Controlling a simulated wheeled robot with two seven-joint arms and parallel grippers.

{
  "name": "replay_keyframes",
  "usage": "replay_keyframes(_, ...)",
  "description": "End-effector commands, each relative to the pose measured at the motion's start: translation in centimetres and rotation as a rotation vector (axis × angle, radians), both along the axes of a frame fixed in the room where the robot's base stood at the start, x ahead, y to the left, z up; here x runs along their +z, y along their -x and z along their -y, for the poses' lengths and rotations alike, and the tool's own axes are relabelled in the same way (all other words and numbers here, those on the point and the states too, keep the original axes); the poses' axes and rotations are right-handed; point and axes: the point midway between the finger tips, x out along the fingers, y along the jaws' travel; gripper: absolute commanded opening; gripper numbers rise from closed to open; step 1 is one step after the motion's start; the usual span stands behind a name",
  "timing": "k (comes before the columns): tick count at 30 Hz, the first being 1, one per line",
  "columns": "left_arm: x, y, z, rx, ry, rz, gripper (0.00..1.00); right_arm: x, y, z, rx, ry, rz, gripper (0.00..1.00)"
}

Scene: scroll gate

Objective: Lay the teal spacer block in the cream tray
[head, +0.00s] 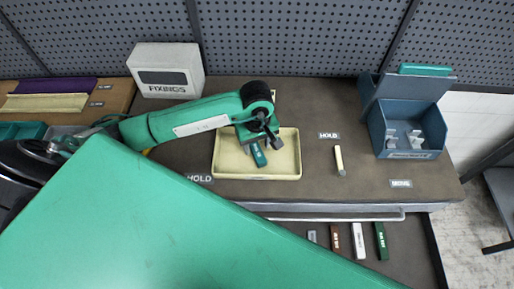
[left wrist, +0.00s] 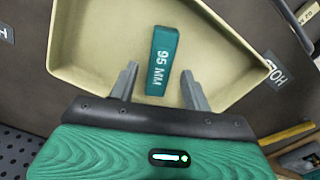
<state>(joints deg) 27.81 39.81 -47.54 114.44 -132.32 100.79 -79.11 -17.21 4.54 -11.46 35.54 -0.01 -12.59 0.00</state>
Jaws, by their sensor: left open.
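The teal spacer block (head: 260,159), marked "95 MM", lies in the cream tray (head: 287,172). In the left wrist view the block (left wrist: 163,45) rests on the floor of the tray (left wrist: 95,60), clear of its walls. My left gripper (head: 259,143) is over the tray and open. In the left wrist view its two fingers (left wrist: 158,82) stand apart, with the block's near end between them and a gap on each side. The gripper hides part of the block and tray in the head view. My right gripper is not in view.
A white "FIXINGS" box (head: 166,72) stands behind the left arm. A blue-grey bin (head: 407,146) with an open lid stands at the right. A small cream block (head: 339,160) lies by a "HOLD" label. Several coloured blocks lie below the bench's front rail (head: 330,217).

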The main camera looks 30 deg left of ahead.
Motion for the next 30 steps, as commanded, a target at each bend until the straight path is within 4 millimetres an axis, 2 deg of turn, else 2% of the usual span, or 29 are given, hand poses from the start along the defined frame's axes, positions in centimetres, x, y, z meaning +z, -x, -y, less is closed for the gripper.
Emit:
replay_keyframes(1,0.7,-0.1,0.0,-0.002,-0.001,0.006,0.49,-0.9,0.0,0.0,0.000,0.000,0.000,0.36)
replay_keyframes(4,2.7,-0.1,0.0,-0.002,0.000,0.007,0.49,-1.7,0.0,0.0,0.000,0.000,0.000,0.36)
replay_keyframes(9,5.9,-0.1,0.0,-0.001,0.001,0.006,0.49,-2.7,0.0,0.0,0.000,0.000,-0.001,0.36)
replay_keyframes(15,8.6,-0.1,0.0,0.000,0.001,0.004,0.49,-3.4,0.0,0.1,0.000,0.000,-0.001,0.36)
replay_keyframes(21,9.8,0.0,0.0,0.000,-0.001,0.001,0.49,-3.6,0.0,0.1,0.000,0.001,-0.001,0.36)
replay_keyframes(30,9.9,0.0,0.0,0.000,-0.001,-0.001,0.49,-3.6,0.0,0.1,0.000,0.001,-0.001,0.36)
